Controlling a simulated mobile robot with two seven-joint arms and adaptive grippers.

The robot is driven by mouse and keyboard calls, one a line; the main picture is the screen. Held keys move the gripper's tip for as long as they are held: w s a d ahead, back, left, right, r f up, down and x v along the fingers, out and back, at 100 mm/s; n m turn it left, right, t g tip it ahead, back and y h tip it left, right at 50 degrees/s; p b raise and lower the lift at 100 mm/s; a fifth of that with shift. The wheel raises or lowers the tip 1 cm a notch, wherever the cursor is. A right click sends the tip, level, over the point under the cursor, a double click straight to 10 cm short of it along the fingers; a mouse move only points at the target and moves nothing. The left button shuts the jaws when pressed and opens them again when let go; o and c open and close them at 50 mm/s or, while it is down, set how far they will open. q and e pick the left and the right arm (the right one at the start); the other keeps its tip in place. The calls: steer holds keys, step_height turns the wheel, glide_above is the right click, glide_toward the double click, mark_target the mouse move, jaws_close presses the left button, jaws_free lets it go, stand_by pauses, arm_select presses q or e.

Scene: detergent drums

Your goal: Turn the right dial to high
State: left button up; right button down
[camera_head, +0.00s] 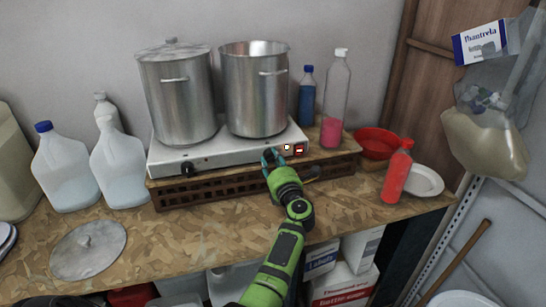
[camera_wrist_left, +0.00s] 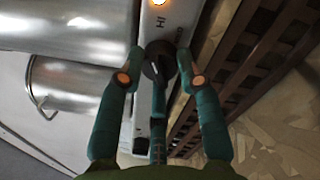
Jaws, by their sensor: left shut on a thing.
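The steel hot plate (camera_head: 225,154) has a left dial (camera_head: 187,167) on its front face. The right dial is mostly hidden by my left gripper (camera_head: 273,159) in the head view. In the left wrist view the right dial (camera_wrist_left: 158,57) is a dark round knob between the teal fingers of my left gripper (camera_wrist_left: 159,65), which is shut on it. The letters "HI" (camera_wrist_left: 160,22) stand beside the dial, and a lit orange lamp (camera_wrist_left: 158,3) lies beyond them. I cannot tell exactly where the dial points. My right gripper is out of view.
Two steel pots, one lidded (camera_head: 180,95) and one open (camera_head: 252,90), stand on the hot plate. A red switch (camera_head: 299,149) is right of the gripper. The slatted wooden stand (camera_head: 215,187) is below. A red bottle (camera_head: 396,175) stands at right.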

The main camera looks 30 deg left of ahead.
arm_select(q)
steer(key=shift+m+p, duration=0.3)
steer(key=shift+m, duration=0.3)
steer(key=shift+f, duration=0.1)
steer(key=o, duration=1.1)
steer(key=shift+o, duration=0.2)
step_height(320, 180, up, 10)
